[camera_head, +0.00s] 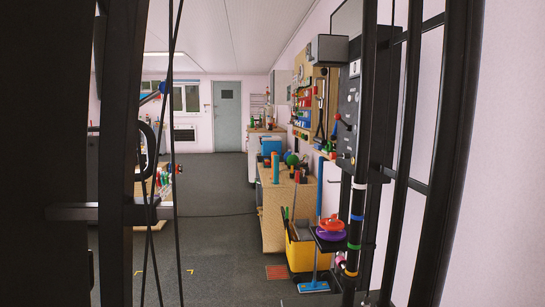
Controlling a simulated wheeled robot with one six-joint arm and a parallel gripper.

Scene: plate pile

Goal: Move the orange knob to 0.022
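I cannot make out a knob that is clearly orange. Small blue (162,88) and red (179,168) ends stick out beside the black bars at left. Any scale or reading is too small to see. My gripper's fingers do not show, and I see nothing held.
Black uprights and thin cables fill the left, and black bars the right. A small shelf at right bears a red-orange disc (331,223) above a purple one (331,234). A yellow bucket (301,256) stands below, near a wooden cabinet (273,218). Grey floor (213,235) is open mid-view.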

